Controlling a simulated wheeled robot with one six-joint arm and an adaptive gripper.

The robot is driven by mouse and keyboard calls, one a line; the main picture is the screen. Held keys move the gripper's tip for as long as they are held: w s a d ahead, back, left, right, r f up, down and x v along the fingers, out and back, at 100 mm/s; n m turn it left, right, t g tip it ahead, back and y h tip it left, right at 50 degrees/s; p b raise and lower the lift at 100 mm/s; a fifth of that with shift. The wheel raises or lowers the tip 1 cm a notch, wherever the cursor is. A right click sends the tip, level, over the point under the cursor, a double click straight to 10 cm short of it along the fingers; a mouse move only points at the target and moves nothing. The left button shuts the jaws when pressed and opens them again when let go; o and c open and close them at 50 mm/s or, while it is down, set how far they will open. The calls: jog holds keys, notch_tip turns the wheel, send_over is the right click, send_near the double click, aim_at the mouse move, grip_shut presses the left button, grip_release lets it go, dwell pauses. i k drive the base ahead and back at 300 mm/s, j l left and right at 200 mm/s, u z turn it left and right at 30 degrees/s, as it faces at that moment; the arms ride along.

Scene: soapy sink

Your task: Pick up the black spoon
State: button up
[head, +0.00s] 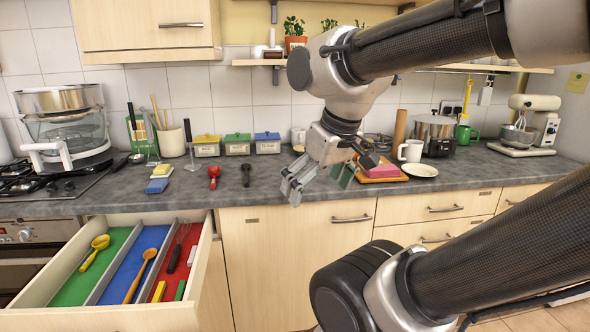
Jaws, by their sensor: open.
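An open drawer (205,262) juts out at the lower left, with green, blue and red compartments holding utensils. Lidded boxes (238,144) stand behind the spoons. A pink block on a board (381,172) and a white mug (411,151) sit right of my gripper.

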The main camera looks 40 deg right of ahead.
aim_at(245, 166)
jog(key=z, duration=0.5)
jog(key=i+l+u, duration=0.15)
jog(key=i+l, duration=0.15)
jog(key=i, duration=0.3)
jog(key=i+l+u, duration=0.2)
jog(key=i+l, duration=0.2)
jog(key=i, duration=0.15)
